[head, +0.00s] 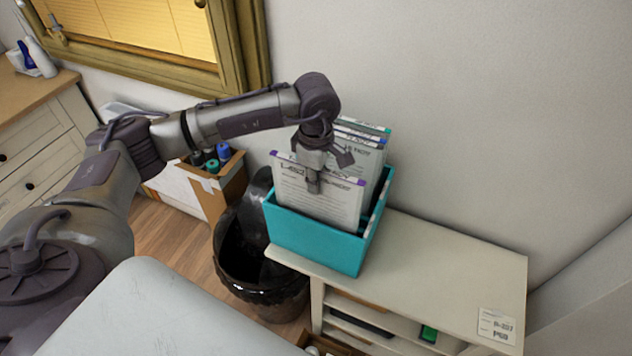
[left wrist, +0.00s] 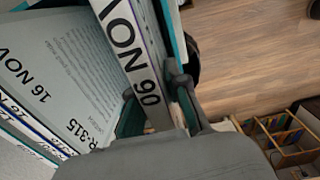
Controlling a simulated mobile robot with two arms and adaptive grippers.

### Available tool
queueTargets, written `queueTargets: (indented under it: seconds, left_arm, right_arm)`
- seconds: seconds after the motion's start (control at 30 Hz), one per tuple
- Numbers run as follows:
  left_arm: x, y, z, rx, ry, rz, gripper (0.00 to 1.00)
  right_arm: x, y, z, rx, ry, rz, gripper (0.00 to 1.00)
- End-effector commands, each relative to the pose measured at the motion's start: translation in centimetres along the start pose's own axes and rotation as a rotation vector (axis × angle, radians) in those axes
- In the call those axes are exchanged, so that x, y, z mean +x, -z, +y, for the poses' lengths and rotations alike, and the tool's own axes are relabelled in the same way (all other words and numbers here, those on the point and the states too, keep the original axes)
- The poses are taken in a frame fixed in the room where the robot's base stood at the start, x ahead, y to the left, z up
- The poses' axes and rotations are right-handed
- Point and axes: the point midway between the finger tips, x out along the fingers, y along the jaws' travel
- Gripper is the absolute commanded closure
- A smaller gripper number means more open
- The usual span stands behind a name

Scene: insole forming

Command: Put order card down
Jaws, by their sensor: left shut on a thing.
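The order card (head: 300,196), a white sheet with purple corners and printed text, stands in the front of a teal box (head: 312,240). Its lower edge is hidden behind the box's front wall. My left gripper (head: 315,185) comes down over the card's top edge and is shut on it. In the left wrist view, the order card (left wrist: 128,48) shows large lettering and passes between the fingers of my left gripper (left wrist: 160,108). Other cards (head: 366,150) stand behind it in the box. My right gripper is not in view.
The box stands at the left end of a white shelf unit (head: 440,255), whose top is clear to the right except for a label (head: 496,326). A black-lined bin (head: 262,285) and a cardboard box of bottles (head: 213,185) stand to its left.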

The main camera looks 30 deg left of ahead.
Motion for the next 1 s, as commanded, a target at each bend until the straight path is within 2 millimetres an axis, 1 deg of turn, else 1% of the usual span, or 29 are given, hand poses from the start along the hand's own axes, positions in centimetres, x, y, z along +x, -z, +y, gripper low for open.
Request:
queueTargets:
  seconds: [0.03,0.1,0.2,0.43,0.57,0.6,0.67,0.7,0.73,1.0]
  left_arm:
    - [0.5,0.0,-0.1,-0.002,0.004,0.000,1.00]
    - [1.4,0.0,0.0,-0.002,0.002,0.000,1.00]
    - [2.1,0.0,0.0,-0.002,0.000,-0.001,1.00]
    - [2.2,0.0,0.0,-0.001,-0.001,-0.001,1.00]
    - [2.6,0.0,0.0,-0.001,-0.001,-0.001,1.00]
    - [2.5,0.0,0.0,-0.001,-0.001,-0.001,0.80]
    - [2.4,0.0,0.0,-0.001,0.000,-0.001,0.70]
    - [2.4,0.0,0.0,-0.001,0.000,-0.001,0.64]
    - [2.4,0.0,0.0,-0.001,0.000,-0.001,0.60]
    - [2.4,0.0,0.0,-0.001,0.000,0.000,0.60]
  right_arm:
    - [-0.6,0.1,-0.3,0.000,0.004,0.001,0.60]
    - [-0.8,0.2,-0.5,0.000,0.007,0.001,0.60]
    - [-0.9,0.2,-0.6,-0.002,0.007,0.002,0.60]
    - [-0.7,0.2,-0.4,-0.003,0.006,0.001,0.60]
    - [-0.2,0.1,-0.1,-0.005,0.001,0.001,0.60]
    - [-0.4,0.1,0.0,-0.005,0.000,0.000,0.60]
    - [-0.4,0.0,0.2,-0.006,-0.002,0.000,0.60]
    - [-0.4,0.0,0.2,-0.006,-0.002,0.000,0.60]
    - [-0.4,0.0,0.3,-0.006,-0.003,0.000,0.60]
    - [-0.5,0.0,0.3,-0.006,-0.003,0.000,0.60]
